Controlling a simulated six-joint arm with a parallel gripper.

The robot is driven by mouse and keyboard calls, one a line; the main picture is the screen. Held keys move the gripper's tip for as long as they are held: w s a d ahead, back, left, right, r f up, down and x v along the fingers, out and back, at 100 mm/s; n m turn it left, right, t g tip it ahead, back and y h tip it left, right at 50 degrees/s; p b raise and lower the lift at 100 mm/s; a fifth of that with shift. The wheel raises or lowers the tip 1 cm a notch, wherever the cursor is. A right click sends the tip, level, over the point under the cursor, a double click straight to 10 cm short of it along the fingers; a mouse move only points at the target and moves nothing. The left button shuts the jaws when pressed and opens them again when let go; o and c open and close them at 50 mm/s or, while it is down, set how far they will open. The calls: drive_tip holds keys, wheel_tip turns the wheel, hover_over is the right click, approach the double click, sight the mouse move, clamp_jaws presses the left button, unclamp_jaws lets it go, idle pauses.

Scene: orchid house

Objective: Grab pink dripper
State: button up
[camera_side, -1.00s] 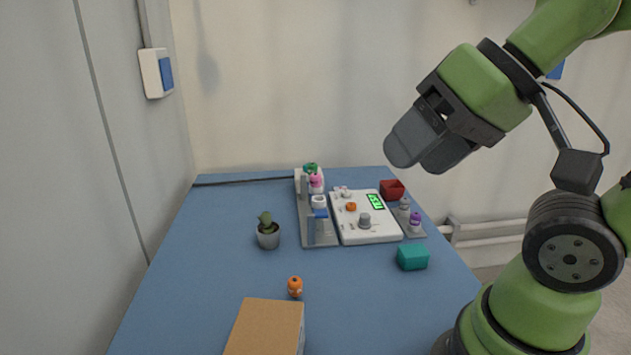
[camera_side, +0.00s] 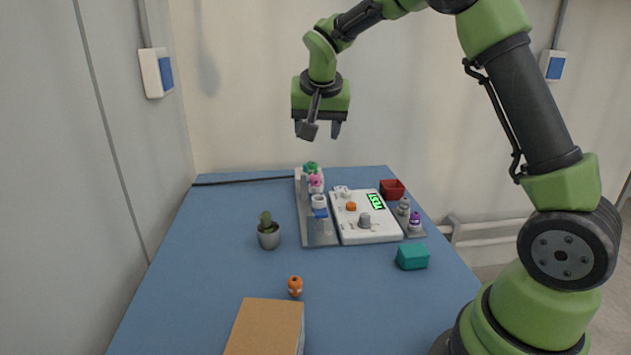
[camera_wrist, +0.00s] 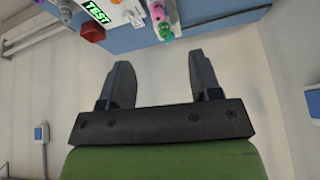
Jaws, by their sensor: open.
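The pink dripper (camera_side: 316,181) stands in the grey rack (camera_side: 319,238) at the back middle of the blue table, just in front of a green-topped one (camera_side: 310,167). In the wrist view the pink dripper (camera_wrist: 156,12) is at the top, beside the green one (camera_wrist: 165,31). My gripper (camera_side: 318,132) points down above the rack's far end, well clear of the drippers. In the wrist view my gripper's two fingers (camera_wrist: 163,72) are apart with nothing between them.
A white panel (camera_side: 374,231) with a green display lies right of the rack. A red box (camera_side: 392,189), purple-topped bottle (camera_side: 415,221) and teal block (camera_side: 412,257) are further right. A potted cactus (camera_side: 268,236), orange figure (camera_side: 295,287) and cardboard box (camera_side: 267,325) stand nearer.

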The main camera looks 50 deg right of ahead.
drive_tip(key=m+h, duration=0.1)
hover_over(315, 175)
drive_tip(key=s+a, duration=0.2)
drive_tip(key=shift+g, duration=0.4)
wheel_tip(315, 175, down, 9)
drive_tip(key=shift+w+f, duration=0.1)
drive_tip(key=shift+x, duration=2.95)
drive_tip(key=shift+w+a, duration=0.1)
drive_tip(key=shift+a, duration=0.1)
drive_tip(key=c, duration=1)
